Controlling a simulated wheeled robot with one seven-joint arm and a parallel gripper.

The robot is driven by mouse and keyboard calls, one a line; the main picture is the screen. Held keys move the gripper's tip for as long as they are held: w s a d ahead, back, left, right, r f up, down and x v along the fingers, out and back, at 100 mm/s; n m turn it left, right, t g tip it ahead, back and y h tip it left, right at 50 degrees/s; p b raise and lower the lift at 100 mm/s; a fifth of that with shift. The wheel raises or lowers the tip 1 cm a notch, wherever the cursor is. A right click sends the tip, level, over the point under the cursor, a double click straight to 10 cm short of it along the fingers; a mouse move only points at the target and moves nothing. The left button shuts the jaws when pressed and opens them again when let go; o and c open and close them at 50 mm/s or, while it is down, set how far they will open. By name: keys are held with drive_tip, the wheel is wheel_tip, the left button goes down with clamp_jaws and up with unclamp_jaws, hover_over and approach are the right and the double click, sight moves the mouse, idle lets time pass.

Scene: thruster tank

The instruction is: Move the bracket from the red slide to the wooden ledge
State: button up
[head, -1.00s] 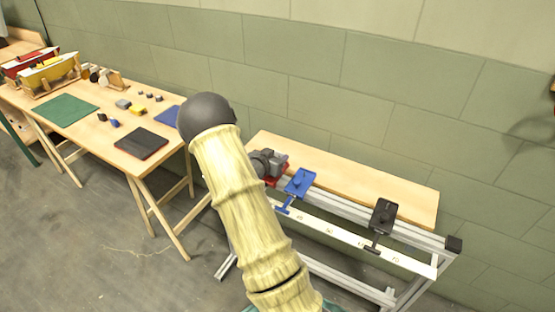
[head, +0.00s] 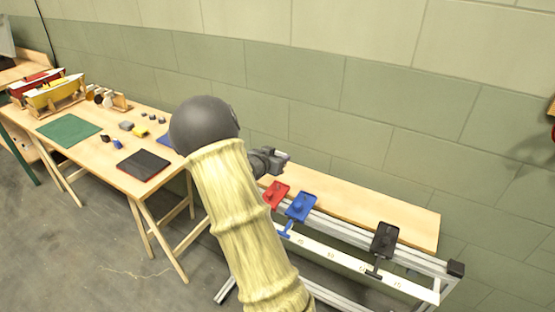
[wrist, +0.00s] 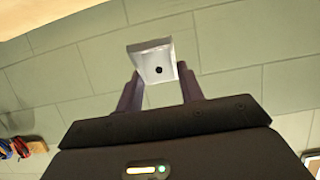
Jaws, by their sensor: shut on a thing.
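My gripper (head: 280,157) shows in the head view above the left part of the wooden ledge, partly behind my arm. In the wrist view my gripper (wrist: 156,85) is shut on the bracket (wrist: 153,62), a pale grey metal piece with a dark hole, held between the two fingers. In the head view the bracket is too small to make out clearly at the gripper tips. The red slide (head: 275,194) sits on the rail just below and in front of the gripper, apart from it. The wooden ledge (head: 365,205) is a long bare board along the wall.
A blue slide (head: 300,207) stands right beside the red one, and a black slide (head: 384,240) is further right on the rail. A wooden table (head: 95,158) at left holds mats and small parts. The wall runs close behind the ledge.

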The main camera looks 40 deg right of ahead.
idle(0.6)
drive_tip(key=a+f+n+t+y+p, duration=0.3)
drive_tip(key=a+n+y, duration=0.1)
drive_tip(key=a, duration=0.6)
drive_tip(key=s+a+f+n+t+y+p, duration=0.1)
drive_tip(key=a+f+n+t+y+p, duration=0.1)
drive_tip(key=a, duration=0.9)
drive_tip(key=a+f+n+t+y+p, duration=0.3)
drive_tip(key=a+f+n+y+p, duration=0.2)
drive_tip(key=a, duration=0.6)
drive_tip(key=shift+s+a+n+t+y, duration=0.15)
drive_tip(key=shift+s+n+t+y, duration=0.2)
drive_tip(key=shift+n+y, duration=0.6)
drive_tip(key=shift+f+n+h, duration=0.1)
drive_tip(key=shift+n+h, duration=0.15)
drive_tip(key=shift+f, duration=0.1)
drive_tip(key=s+f, duration=0.4)
drive_tip(key=f, duration=0.1)
drive_tip(key=shift+s+f, duration=0.15)
